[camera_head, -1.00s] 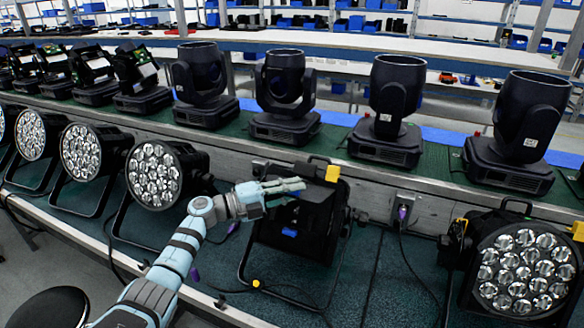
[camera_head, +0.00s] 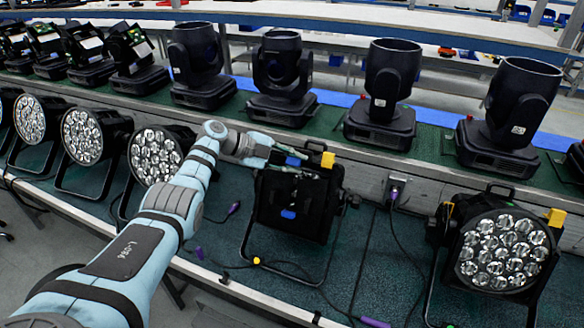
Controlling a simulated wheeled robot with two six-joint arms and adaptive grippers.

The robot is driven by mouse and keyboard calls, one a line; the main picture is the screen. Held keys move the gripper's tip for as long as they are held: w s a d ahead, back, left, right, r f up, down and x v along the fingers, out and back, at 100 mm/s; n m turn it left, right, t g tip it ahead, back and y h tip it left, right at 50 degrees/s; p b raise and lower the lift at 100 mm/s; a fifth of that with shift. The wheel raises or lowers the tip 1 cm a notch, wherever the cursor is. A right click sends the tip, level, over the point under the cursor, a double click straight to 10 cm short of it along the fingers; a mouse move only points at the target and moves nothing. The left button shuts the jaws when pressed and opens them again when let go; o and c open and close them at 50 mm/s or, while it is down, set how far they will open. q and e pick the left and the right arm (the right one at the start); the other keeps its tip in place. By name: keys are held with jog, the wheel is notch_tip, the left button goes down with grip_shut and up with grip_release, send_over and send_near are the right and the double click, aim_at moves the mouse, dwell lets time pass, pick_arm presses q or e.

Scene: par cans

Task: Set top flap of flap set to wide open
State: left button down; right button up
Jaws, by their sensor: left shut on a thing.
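The flap set (camera_head: 265,198) is on the black par can in the middle of the front shelf, in the head view. Its dark flaps cover the front, so no lenses show. A blue tab (camera_head: 288,214) sits on the front and a yellow block (camera_head: 328,160) at the upper right corner. My left gripper (camera_head: 298,162) reaches in from the left to the upper edge of the flap set. It is shut on what looks like the top flap (camera_head: 312,178). The fingers hide part of that edge, and the flap's exact angle is unclear. My right gripper is not in view.
Other par cans with bare lenses stand at the left (camera_head: 155,156) and right (camera_head: 502,252). Several moving-head lights (camera_head: 380,100) line the shelf behind. Cables with purple plugs (camera_head: 376,322) lie across the green shelf (camera_head: 385,265) around the flap set.

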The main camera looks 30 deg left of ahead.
pick_arm(q)
jog(key=shift+w+r, duration=0.1)
dwell(0.5)
jog(key=c, duration=1.5)
grip_release()
jog(key=shift+w, duration=0.1)
jog(key=shift+o, duration=0.2)
jog(key=v, duration=1.2)
jog(key=shift+w, duration=0.15)
